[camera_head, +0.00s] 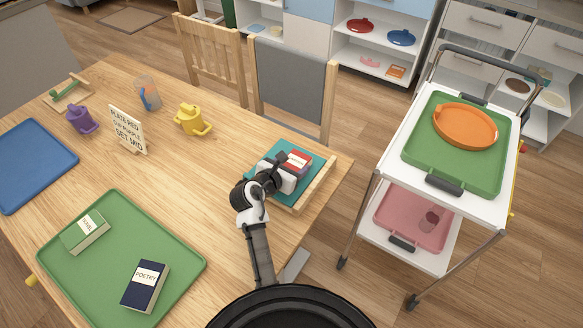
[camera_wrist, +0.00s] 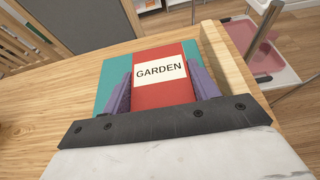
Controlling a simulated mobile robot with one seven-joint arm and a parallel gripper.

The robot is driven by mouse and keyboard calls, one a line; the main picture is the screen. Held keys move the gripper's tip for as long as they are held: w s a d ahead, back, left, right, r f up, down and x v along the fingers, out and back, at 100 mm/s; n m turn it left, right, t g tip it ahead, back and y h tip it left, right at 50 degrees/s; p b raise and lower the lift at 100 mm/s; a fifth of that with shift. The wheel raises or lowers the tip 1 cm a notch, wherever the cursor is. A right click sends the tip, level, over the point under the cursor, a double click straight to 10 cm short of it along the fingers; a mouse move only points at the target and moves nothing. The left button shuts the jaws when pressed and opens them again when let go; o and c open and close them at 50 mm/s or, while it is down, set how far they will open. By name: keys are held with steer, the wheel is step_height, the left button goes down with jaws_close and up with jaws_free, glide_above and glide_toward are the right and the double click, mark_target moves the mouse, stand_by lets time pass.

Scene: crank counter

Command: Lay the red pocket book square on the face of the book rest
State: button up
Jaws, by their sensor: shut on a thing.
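The red pocket book (camera_wrist: 163,73), with a cream label reading GARDEN, is between the two purple-grey fingers of my gripper (camera_wrist: 160,92) in the wrist view. My gripper is shut on its sides. In the head view the red book (camera_head: 298,160) shows partly past my gripper (camera_head: 280,175), which hides much of it. The book rest (camera_head: 262,160) has a teal face and a pale wooden ledge along its right side (camera_head: 315,187). The book is over the teal face and looks roughly in line with it. I cannot tell whether it touches the face.
A green tray (camera_head: 120,225) at the front left holds a green book (camera_head: 86,232) and a navy POETRY book (camera_head: 146,285). A yellow watering can (camera_head: 192,120), a sign (camera_head: 127,130) and a purple can (camera_head: 81,119) stand farther back. A trolley (camera_head: 385,190) stands right of the table.

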steer(key=shift+r, duration=0.1)
steer(key=o, duration=1.1)
steer(key=shift+f, duration=0.2)
steer(key=shift+c, duration=0.2)
steer(key=shift+r, duration=0.15)
steer(key=b+v, duration=0.1)
steer(key=v, duration=1.1)
steer(key=shift+a, duration=0.1)
